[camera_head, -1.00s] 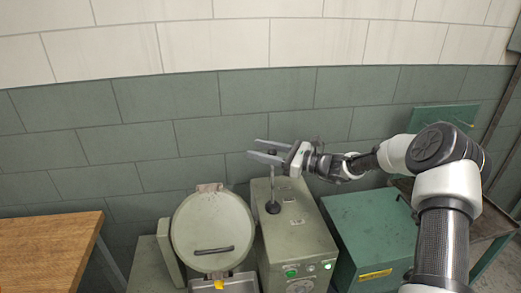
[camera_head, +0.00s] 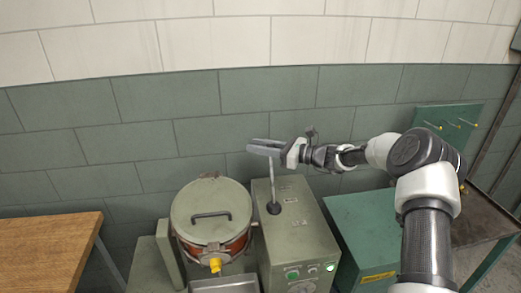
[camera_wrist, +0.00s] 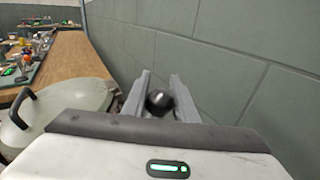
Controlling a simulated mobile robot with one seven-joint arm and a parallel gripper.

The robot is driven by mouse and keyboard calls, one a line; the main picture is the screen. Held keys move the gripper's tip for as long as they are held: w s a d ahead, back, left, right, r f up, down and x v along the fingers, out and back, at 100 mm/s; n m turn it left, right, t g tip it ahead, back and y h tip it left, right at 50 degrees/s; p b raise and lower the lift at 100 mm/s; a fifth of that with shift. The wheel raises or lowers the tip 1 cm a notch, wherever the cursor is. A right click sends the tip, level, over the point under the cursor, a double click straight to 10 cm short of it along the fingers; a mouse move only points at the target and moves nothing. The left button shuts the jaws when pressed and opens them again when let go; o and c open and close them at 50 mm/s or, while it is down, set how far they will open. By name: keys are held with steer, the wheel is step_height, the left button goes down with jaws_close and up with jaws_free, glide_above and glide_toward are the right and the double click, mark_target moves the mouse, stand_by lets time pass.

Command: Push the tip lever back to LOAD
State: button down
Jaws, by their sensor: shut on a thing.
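The tip lever is a thin grey rod (camera_head: 271,180) rising from a black boot (camera_head: 273,208) on top of a grey-green control box (camera_head: 300,235). It stands nearly upright. My gripper (camera_head: 262,147) is at its top, reaching in from the right. In the wrist view the lever's black ball knob (camera_wrist: 159,101) sits between my two grey fingers, which are shut on it. The knob is hidden by the fingers in the head view. Left of the box is a copper-coloured drum (camera_head: 225,249) with a round grey-green lid (camera_head: 211,212). The labels are too small to read.
A grey tray (camera_head: 225,284) is below the drum's yellow spout (camera_head: 215,265). A wooden bench (camera_head: 45,245) stands at the left and a green cabinet (camera_head: 370,220) at the right. The tiled wall (camera_head: 140,140) is behind.

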steer(key=shift+w+a+f, duration=0.1)
steer(key=shift+w+f, duration=0.75)
steer(key=c, duration=1.4)
jaws_free()
steer(key=shift+f, duration=0.15)
steer(key=shift+c, duration=0.2)
steer(key=shift+r, duration=0.2)
steer(key=b+v, duration=0.1)
steer(key=v, duration=1.6)
steer(key=shift+s+b, duration=0.15)
steer(key=shift+b, duration=0.25)
